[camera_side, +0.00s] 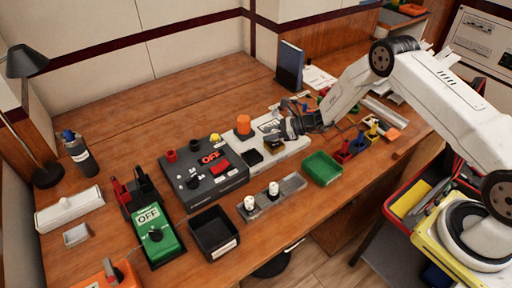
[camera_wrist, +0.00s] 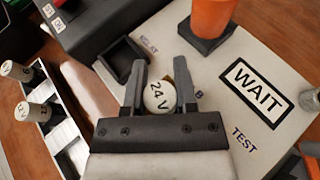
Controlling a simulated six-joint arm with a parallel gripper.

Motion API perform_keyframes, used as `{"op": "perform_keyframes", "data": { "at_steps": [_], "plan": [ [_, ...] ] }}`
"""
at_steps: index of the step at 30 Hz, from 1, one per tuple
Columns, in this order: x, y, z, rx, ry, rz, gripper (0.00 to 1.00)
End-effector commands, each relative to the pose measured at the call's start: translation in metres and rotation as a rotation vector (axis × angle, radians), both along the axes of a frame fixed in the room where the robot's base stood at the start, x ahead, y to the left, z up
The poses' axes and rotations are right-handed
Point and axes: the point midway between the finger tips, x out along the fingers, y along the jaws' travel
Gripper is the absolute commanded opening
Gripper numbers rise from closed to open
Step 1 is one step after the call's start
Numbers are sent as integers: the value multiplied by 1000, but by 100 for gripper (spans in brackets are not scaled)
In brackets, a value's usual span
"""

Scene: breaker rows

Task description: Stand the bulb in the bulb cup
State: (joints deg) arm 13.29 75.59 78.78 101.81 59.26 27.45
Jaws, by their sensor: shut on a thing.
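My gripper (camera_wrist: 161,82) is shut on a white round-topped bulb (camera_wrist: 157,97) marked "24 V", with one finger on each side of it. The bulb is over the pale test panel (camera_wrist: 210,87), near a printed "B". In the side view my gripper (camera_side: 287,130) is low over the panel's right part. A small dark block with a gold top (camera_side: 273,146) shows beside it; I cannot tell what it is. I cannot clearly make out the bulb cup; the bulb and fingers may hide it. Whether the bulb touches anything below is hidden.
A black square holder (camera_wrist: 122,60) and an orange lamp (camera_wrist: 211,14) stand on the panel close to my fingers. A "WAIT" sign (camera_wrist: 258,92) lies right. A grey tray (camera_side: 290,184) holds two white-topped pieces. The green bin (camera_side: 322,168) and black box (camera_side: 204,181) flank the panel.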

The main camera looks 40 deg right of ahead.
Motion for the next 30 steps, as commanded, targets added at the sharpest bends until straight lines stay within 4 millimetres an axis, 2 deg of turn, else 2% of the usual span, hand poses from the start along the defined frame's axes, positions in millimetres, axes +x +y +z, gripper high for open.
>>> {"op": "perform_keyframes", "data": {
  "at_steps": [3, 16, 17, 18, 20, 30],
  "plan": [
    [0, 0, -7, 0, 0, 0, 0],
    [0, 0, -11, 0, 0, 0, 0],
    [0, 0, -11, 0, 0, 0, 39],
    [0, 0, -11, -1, -1, 0, 52],
    [0, 0, -11, -1, -1, 0, 71],
    [0, 0, -10, -1, -1, 0, 71]
  ]
}}
